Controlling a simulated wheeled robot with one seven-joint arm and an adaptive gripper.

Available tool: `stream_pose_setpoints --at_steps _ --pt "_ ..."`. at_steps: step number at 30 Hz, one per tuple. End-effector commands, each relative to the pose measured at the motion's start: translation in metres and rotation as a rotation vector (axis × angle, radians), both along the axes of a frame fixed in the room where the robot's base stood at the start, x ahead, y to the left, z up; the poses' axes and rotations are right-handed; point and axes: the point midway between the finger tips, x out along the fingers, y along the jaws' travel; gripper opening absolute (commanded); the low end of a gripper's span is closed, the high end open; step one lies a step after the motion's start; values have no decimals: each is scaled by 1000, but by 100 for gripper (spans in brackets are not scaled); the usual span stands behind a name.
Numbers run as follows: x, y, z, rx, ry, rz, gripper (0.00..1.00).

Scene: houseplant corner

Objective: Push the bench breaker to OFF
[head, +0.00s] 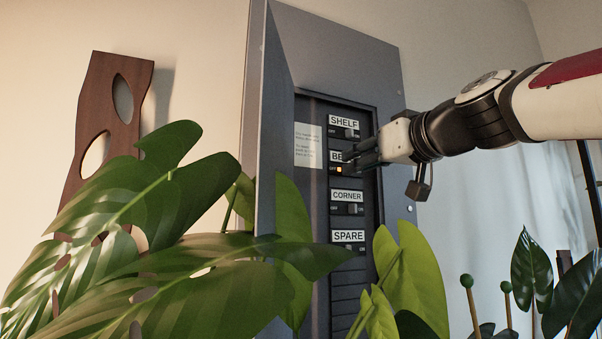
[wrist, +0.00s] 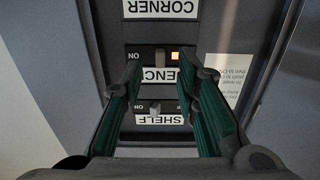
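The bench breaker (wrist: 159,57) is a small dark toggle on a black plate. The wrist view sees the panel upside down, with ON printed left of the toggle and a lit orange patch (wrist: 176,54) to its right. In the head view the orange patch (head: 339,170) shows beside OFF, while my fingers hide most of the toggle. The BENCH label (wrist: 164,76) is partly covered. My gripper (wrist: 170,70) is open and empty, its green-padded fingers on either side of the label. In the head view my gripper (head: 354,158) reaches in from the right; contact cannot be told.
The shelf breaker (head: 350,132) is above, the corner breaker (head: 354,208) and spare breaker (head: 349,247) below. The grey cabinet (head: 340,60) has a raised frame and a paper notice (head: 308,146) inside. A padlock (head: 418,184) hangs under my wrist. Large leaves (head: 180,290) crowd the lower front.

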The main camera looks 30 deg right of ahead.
Motion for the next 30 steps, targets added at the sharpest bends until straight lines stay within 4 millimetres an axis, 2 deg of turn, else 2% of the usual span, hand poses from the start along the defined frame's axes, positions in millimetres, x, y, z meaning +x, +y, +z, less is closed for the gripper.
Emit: stream_pose_setpoints --at_steps 6,16,20,30 --pt "19 0 0 -1 1 1 28" --pt "21 0 0 0 0 1 28" --pt "21 0 0 0 0 1 0" --pt "21 1 0 1 4 -27 0"
